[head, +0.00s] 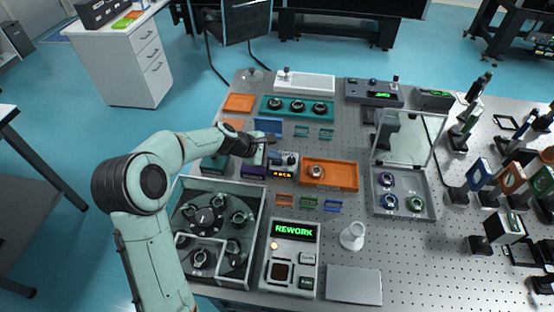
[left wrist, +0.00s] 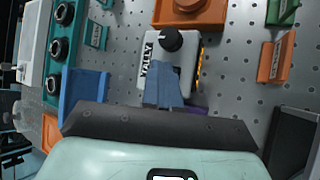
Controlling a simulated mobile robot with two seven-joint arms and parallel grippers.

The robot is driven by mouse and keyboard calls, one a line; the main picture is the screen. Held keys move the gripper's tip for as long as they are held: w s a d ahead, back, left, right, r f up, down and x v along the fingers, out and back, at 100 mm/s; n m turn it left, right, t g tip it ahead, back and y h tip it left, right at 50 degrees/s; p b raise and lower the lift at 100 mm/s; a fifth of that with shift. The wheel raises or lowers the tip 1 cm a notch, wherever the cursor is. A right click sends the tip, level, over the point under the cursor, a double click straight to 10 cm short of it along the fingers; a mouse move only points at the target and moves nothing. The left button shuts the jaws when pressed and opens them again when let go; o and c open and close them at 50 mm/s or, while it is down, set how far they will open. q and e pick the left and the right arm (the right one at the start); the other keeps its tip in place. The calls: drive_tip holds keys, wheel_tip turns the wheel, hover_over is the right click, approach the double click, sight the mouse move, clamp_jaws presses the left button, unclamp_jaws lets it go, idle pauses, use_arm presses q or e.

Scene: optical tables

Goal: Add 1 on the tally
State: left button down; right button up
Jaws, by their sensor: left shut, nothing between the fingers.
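The tally (head: 284,167) is a small grey box with a lit orange display on its front, at the middle of the optical table. In the left wrist view the tally (left wrist: 153,72) shows its "TALLY" label and a round black knob or button (left wrist: 171,40) on top. My left gripper (head: 270,141) is shut and empty, just left of and behind the tally in the head view. In the left wrist view its closed fingers (left wrist: 164,84) overlap the near part of the tally, short of the black knob. I cannot tell whether they touch. The display digits are too small to read surely.
An orange tray (head: 345,180) stands right of the tally. A glass-walled case (head: 262,212) is in front left, and a panel reading REWORK (head: 294,231) is in front. A blue holder (left wrist: 80,90) and a teal rack (left wrist: 55,80) are close to the gripper.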

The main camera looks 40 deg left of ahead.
sight(275, 162)
use_arm(q)
drive_tip(key=shift+r+p, duration=0.3)
drive_tip(key=shift+r, duration=0.3)
use_arm(e)
drive_tip(key=shift+w+r, duration=0.25)
drive_tip(key=shift+r, duration=0.2)
use_arm(q)
drive_tip(key=shift+r, duration=0.15)
use_arm(e)
drive_tip(key=shift+r, duration=0.1)
use_arm(q)
wheel_tip(275, 162, up, 2)
drive_tip(key=shift+r+p, duration=0.2)
drive_tip(key=shift+p, duration=0.6)
drive_tip(key=shift+w+r+p, duration=0.1)
drive_tip(key=shift+r+p, duration=0.65)
drive_tip(key=shift+r, duration=0.55)
drive_tip(key=shift+f, duration=0.1)
use_arm(e)
drive_tip(key=w+r, duration=0.2)
drive_tip(key=r, duration=0.1)
drive_tip(key=shift+w+r, duration=0.2)
drive_tip(key=shift+r, duration=0.1)
drive_tip(key=shift+s, duration=0.1)
use_arm(q)
drive_tip(key=shift+f, duration=0.1)
